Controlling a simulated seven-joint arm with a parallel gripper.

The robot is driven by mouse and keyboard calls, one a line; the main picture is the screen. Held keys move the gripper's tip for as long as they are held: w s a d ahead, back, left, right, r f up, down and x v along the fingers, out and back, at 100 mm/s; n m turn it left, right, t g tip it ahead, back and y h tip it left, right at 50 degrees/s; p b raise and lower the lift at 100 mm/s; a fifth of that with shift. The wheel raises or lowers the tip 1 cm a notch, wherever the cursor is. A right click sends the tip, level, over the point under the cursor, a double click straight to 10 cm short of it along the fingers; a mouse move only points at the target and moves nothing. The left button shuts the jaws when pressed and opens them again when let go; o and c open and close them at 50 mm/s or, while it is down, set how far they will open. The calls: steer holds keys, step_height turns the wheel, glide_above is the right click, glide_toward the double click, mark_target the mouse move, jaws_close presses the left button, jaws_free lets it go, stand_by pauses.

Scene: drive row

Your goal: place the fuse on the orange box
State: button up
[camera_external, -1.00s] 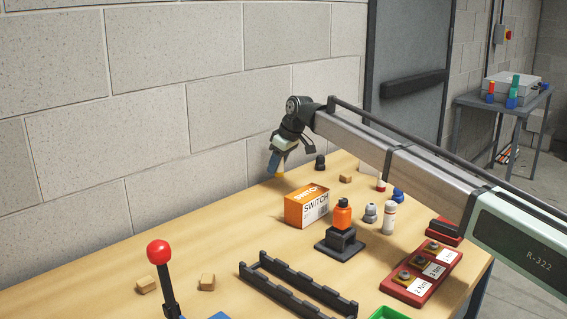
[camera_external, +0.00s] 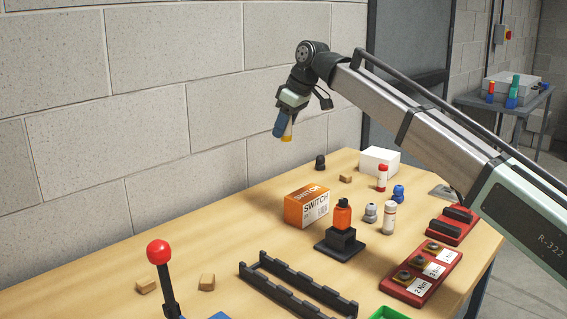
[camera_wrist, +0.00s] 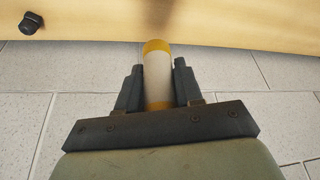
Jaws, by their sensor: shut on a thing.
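My gripper (camera_external: 283,128) is shut on a fuse, a white cylinder with a yellow end. The fuse (camera_wrist: 157,75) shows between the two dark fingers in the wrist view, its yellow end pointing away from the palm. In the external view the fuse (camera_external: 288,131) hangs below the fingers, partly hidden by them, well above the table.
A black rack (camera_external: 297,287) lies in front.

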glide_above(299, 190)
steer(key=s+d, duration=0.1)
steer(key=d, duration=0.1)
steer(key=f, duration=0.2)
steer(key=shift+m+t, duration=0.3)
steer(key=shift+m, duration=0.3)
steer(key=shift+a+f, duration=0.15)
steer(key=shift+f, duration=2.3)
steer(key=shift+a+f, duration=0.1)
steer(key=shift+f, duration=2.3)
steer(key=shift+f, duration=0.1)
steer(key=o, duration=1.1)
steer(key=v, duration=1.2)
